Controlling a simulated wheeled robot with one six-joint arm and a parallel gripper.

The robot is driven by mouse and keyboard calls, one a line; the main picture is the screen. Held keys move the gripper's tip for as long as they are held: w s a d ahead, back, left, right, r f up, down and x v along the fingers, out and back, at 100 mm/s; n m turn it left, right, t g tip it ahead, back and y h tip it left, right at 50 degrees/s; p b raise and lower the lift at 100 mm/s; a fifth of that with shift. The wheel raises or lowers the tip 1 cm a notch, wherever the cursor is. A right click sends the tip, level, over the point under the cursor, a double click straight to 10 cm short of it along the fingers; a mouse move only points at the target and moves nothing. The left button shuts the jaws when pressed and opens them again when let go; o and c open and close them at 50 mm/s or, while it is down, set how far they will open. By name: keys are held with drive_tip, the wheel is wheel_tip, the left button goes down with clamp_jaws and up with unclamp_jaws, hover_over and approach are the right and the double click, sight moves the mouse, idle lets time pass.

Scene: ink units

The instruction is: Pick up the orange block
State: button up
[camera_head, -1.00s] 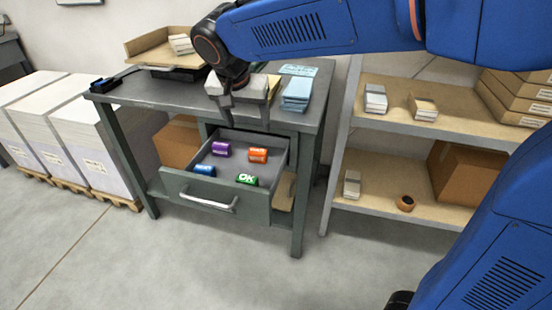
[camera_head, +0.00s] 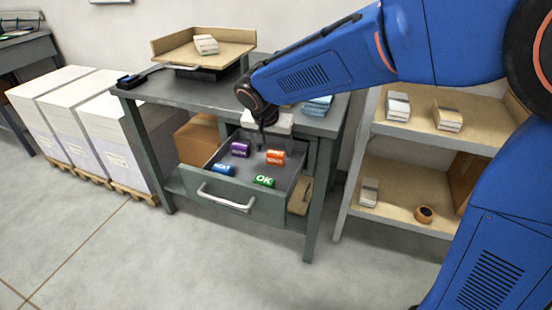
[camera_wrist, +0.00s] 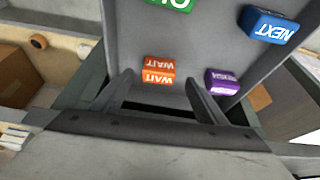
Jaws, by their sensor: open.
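The orange block (camera_head: 275,157), marked WAIT, lies in the open drawer (camera_head: 238,203), toward its back right. It also shows in the wrist view (camera_wrist: 158,70), between the two fingertips as seen from there. My gripper (camera_head: 261,140) is over the back of the drawer, just behind and above the orange block. In the wrist view my gripper (camera_wrist: 158,80) has its fingers spread wide with nothing held. I cannot tell the exact height gap to the block.
A purple block (camera_head: 240,149), a blue block (camera_head: 222,170) and a green block (camera_head: 264,181) share the drawer. The purple one sits close beside the right finger in the wrist view. The desk top (camera_head: 185,92) stands above the drawer; shelves (camera_head: 400,212) are at right.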

sight(275, 154)
drive_tip(key=shift+x, duration=2.6)
drive_tip(key=shift+d+r, duration=0.1)
drive_tip(key=shift+d, duration=0.05)
drive_tip(key=c, duration=1.1)
